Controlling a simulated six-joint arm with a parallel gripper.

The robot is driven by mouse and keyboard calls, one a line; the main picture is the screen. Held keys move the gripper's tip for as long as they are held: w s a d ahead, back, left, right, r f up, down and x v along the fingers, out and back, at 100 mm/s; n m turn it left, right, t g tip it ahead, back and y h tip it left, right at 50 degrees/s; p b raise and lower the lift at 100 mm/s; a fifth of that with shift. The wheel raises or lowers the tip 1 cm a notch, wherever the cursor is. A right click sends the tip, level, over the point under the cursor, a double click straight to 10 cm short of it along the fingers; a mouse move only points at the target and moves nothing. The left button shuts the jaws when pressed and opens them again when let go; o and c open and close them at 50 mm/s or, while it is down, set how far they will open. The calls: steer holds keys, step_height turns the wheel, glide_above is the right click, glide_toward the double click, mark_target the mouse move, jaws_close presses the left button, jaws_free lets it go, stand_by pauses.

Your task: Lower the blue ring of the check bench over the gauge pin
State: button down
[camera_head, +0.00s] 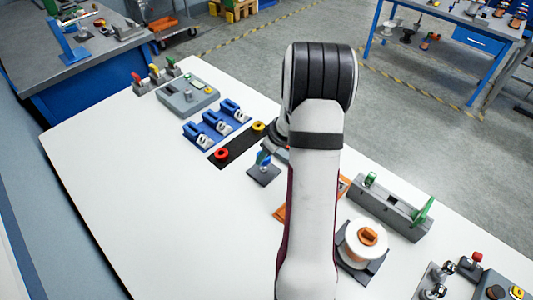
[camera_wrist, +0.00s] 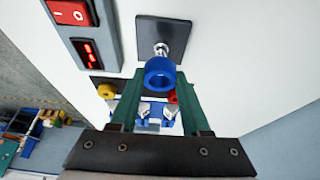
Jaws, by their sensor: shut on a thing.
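The blue ring (camera_wrist: 160,73) sits between the green fingertips of my gripper (camera_wrist: 160,82) in the wrist view. My gripper is shut on it. The metal gauge pin (camera_wrist: 160,50) stands on a dark square plate (camera_wrist: 176,28). The ring overlaps the pin's end in this view, and I cannot tell whether it is around the pin or just short of it. In the head view the dark plate (camera_head: 263,176) lies left of my arm, with the blue ring (camera_head: 263,158) over it. My arm hides most of the gripper there.
A black strip (camera_head: 238,146) holds a red ring (camera_head: 221,153) and a yellow ring (camera_head: 258,127). Blue clamps (camera_head: 216,124) stand behind it. A grey box with a red switch (camera_wrist: 70,12) is beside the plate. A white spool (camera_head: 362,245) stands right of my arm. The left tabletop is clear.

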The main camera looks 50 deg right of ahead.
mark_target(266, 170)
steer(key=shift+f, duration=2.55)
stand_by(0.8)
steer(key=shift+c, duration=1.4)
jaws_free()
steer(key=shift+o, duration=1.4)
steer(key=shift+r, duration=0.1)
step_height(266, 170, up, 8)
